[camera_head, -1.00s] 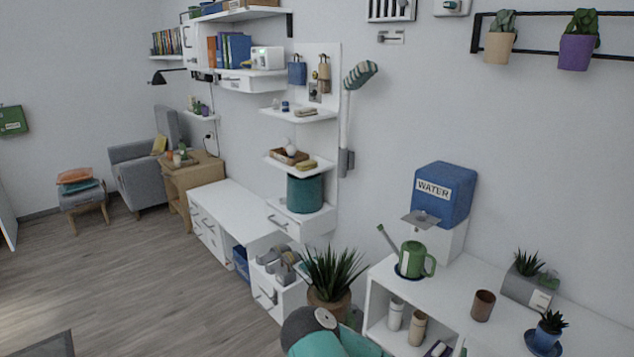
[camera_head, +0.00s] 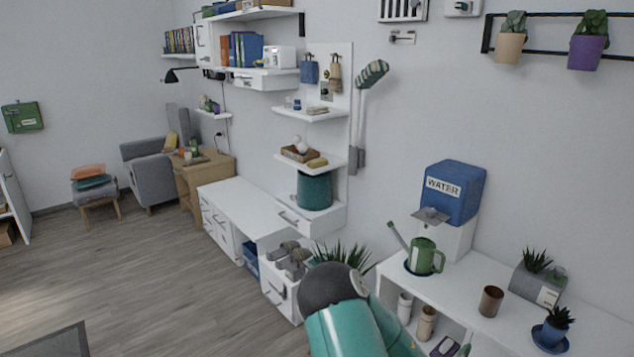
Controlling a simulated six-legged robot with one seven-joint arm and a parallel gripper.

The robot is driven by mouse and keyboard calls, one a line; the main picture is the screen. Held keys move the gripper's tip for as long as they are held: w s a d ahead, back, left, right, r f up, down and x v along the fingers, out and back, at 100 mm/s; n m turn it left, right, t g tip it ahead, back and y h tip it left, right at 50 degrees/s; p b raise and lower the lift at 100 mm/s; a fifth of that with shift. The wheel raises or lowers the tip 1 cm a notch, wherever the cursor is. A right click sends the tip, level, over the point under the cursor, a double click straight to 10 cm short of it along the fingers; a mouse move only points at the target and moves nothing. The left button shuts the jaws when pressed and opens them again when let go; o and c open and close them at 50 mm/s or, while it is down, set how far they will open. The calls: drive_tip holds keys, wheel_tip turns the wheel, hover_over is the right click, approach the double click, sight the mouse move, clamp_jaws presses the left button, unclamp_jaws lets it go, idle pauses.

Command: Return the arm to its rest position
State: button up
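My teal arm (camera_head: 350,325) with its dark grey rounded joint shows at the bottom centre, in front of the potted plant and the low white shelf. My gripper is not visible in this view, so I cannot see what it holds, if anything.
A white shelf desk (camera_head: 588,325) at the right bears a green watering can (camera_head: 424,257), a brown cup (camera_head: 490,301) and potted plants. A blue water dispenser (camera_head: 454,196) stands behind them. A spiky plant (camera_head: 343,255) is beside my arm. The wooden floor (camera_head: 160,290) at left is clear.

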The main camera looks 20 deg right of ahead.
drive_tip(key=w+a+r+m+y, duration=0.3)
drive_tip(key=a+m, duration=0.1)
drive_tip(key=a, duration=0.4)
drive_tip(key=w+a+r+m+g+y, duration=0.1)
drive_tip(key=w+a+r+m+y, duration=0.2)
drive_tip(key=a, duration=0.4)
drive_tip(key=w+a+r+m+y, duration=0.25)
drive_tip(key=a+r+m, duration=0.2)
drive_tip(key=a, duration=0.35)
drive_tip(key=s+a+r+m+g+y, duration=0.1)
drive_tip(key=s+a+r+m+y, duration=0.3)
drive_tip(key=s+a+r, duration=1.1)
wheel_tip(320, 180, up, 3)
drive_tip(key=shift+s+f+m+g, duration=0.1)
drive_tip(key=shift+s+m+g, duration=0.25)
drive_tip(key=shift+m, duration=0.2)
drive_tip(key=shift+s, duration=0.15)
